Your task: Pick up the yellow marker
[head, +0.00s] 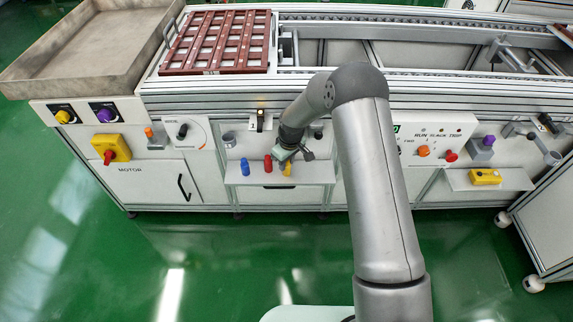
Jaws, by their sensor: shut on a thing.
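The yellow marker (288,170) stands roughly upright at the right of a row on the small white shelf (312,174) at the front of the machine. My gripper (284,163) comes down from above and is shut on the yellow marker, with its upper part hidden by the jaws. I cannot tell whether the marker still touches the shelf. A red marker (268,164) stands just left of it, close to my jaws. A blue marker (245,167) stands farther left, apart from the gripper.
A control panel with knobs sits above and right of the shelf. A yellow box (485,177) lies on a right-hand shelf. A brown slotted tray (220,42) and a grey open tray (85,45) are on top. The green floor (200,260) in front is clear.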

